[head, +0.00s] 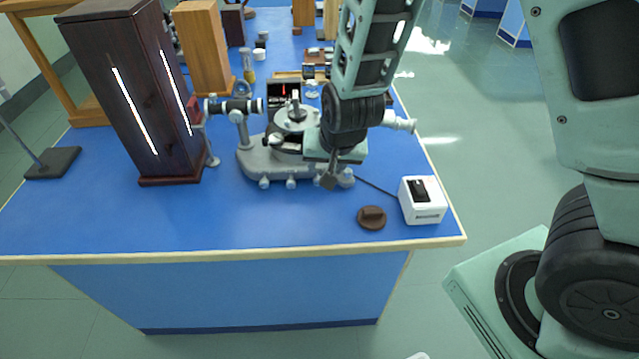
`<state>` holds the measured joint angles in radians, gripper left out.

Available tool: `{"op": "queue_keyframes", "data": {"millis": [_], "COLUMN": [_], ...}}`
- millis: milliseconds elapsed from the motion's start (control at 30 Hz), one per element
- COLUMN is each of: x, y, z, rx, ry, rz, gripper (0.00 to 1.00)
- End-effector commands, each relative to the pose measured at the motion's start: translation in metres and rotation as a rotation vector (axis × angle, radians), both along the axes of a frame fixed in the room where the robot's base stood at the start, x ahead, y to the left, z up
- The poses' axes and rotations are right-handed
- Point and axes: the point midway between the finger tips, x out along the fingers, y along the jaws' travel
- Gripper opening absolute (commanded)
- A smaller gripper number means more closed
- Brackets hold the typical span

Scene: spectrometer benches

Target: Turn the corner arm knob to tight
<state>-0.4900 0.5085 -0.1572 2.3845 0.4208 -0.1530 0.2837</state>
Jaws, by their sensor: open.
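The grey spectrometer (258,160) stands on the blue bench. A dark-barrelled tube (234,105) points left toward the tall dark wooden box, and a pale tube end (400,122) shows to the right of my arm. Small grey knobs or feet (291,183) line the front of its base. My gripper (330,178) points down over the right front of the spectrometer and is open. My wrist and gripper hide part of the round table and the right side. I cannot pick out the corner arm knob or tell whether the gripper touches anything.
A tall dark box (130,90) with bright slits stands left. A white box (422,200) with a cable and a brown disc (372,217) lie near the front right corner. Several small items crowd the back. The bench front (200,225) is clear.

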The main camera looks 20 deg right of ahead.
Motion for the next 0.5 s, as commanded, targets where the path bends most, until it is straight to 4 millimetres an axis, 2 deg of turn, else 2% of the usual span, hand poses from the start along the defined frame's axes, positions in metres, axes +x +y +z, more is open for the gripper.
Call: {"op": "queue_keyframes", "data": {"millis": [33, 200, 500], "x": [0.004, 0.018, 0.033], "y": [-0.001, 0.0, 0.0], "z": [-0.013, -0.042, -0.073], "rx": [-0.003, -0.002, -0.001], "ry": [0.004, 0.003, 0.001], "rz": [-0.003, 0.0, 0.002], "gripper": [0.43, 0.43, 0.43]}}
